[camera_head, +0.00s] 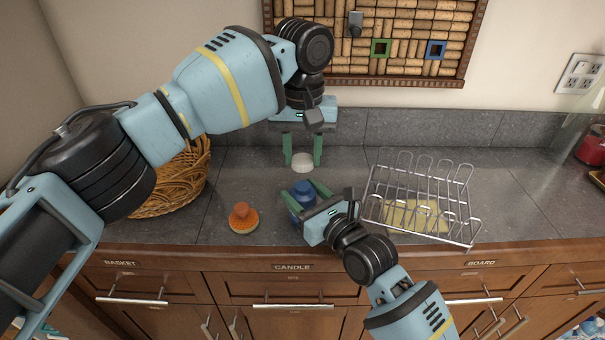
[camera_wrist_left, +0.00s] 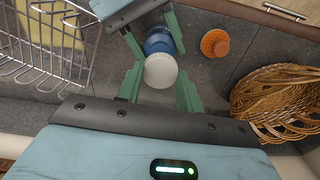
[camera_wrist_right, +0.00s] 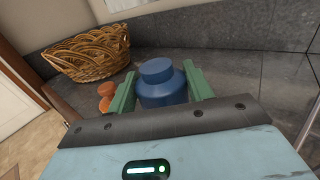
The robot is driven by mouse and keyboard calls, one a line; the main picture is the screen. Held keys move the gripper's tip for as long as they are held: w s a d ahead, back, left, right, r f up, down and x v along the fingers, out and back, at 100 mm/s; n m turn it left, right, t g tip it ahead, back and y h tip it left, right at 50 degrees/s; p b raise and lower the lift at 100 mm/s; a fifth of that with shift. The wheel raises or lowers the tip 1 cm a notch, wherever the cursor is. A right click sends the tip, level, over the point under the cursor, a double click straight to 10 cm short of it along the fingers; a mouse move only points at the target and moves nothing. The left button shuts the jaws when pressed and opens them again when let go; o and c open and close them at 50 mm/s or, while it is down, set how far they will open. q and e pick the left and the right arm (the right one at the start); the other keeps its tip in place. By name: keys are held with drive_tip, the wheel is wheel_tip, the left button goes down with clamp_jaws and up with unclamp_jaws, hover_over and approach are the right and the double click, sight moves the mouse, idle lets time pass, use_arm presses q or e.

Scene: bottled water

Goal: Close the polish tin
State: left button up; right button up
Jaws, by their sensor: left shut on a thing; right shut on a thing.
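The polish tin, a blue jar-like container with a narrower round top, stands between the fingers of my right gripper (camera_head: 306,194). The tin (camera_head: 303,190) fills that gripper's jaws in the right wrist view (camera_wrist_right: 163,88), and the gripper is shut on it. My left gripper (camera_head: 302,153) is shut on a round white lid (camera_head: 302,163), pointing down just behind the tin. In the head view the lid is apart from the tin. In the left wrist view the lid (camera_wrist_left: 160,70) overlaps the tin (camera_wrist_left: 159,42), so the gap's height is unclear.
An orange round-knobbed object (camera_head: 243,216) sits left of the tin near the counter's front edge. A wicker basket (camera_head: 178,183) stands at the left. A wire rack (camera_head: 420,200) over a yellow board (camera_head: 408,216) stands at the right. The counter (camera_head: 345,160) behind the tin is bare.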

sight(303, 185)
use_arm(q)
drive_tip(key=shift+f, duration=1.45)
drive_tip(key=shift+f, duration=0.1)
drive_tip(key=shift+f, duration=0.8)
drive_tip(key=shift+f, duration=0.55)
